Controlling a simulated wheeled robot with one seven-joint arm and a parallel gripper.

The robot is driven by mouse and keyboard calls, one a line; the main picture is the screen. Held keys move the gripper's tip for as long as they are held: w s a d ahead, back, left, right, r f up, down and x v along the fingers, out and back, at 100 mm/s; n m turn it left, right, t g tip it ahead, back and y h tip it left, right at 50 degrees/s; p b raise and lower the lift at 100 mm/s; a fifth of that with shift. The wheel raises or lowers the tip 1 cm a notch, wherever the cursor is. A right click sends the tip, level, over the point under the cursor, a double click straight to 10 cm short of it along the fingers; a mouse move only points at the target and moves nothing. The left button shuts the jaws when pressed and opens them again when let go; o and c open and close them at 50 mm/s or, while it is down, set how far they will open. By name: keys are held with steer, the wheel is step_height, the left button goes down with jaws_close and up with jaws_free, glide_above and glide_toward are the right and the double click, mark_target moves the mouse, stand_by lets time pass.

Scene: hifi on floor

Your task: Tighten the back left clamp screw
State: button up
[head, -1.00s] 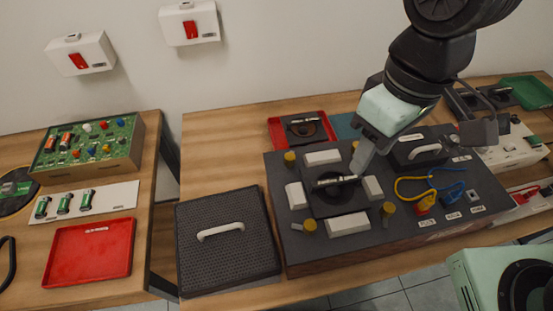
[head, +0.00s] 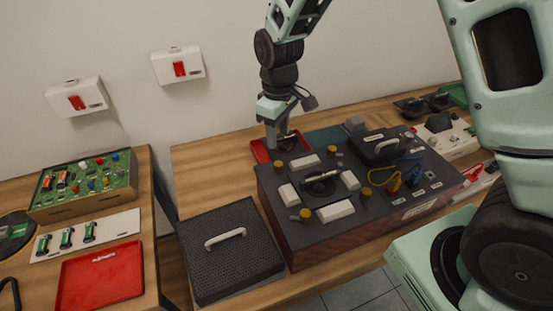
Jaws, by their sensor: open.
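The dark fixture box (head: 285,240) stands on the wooden table. Its top carries several yellow clamp screws around a black round part (head: 320,186) framed by white blocks. The back left clamp screw (head: 279,165) is upright at the box's back left corner. My gripper (head: 271,147) points down just above and behind this screw, with its jaws open and nothing seen between them. I cannot tell whether the fingers touch the screw. The front left screw (head: 305,214), front right screw (head: 366,192) and back right screw (head: 331,150) stand clear of the gripper.
A red tray (head: 258,152) lies behind the box, close to my gripper. A black perforated cover (head: 225,265) with a white handle lies left of the box.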

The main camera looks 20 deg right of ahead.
mark_target(278, 163)
step_height(278, 163, down, 10)
steer(key=shift+f+p, duration=0.1)
steer(key=shift+p, duration=0.9)
jaws_close()
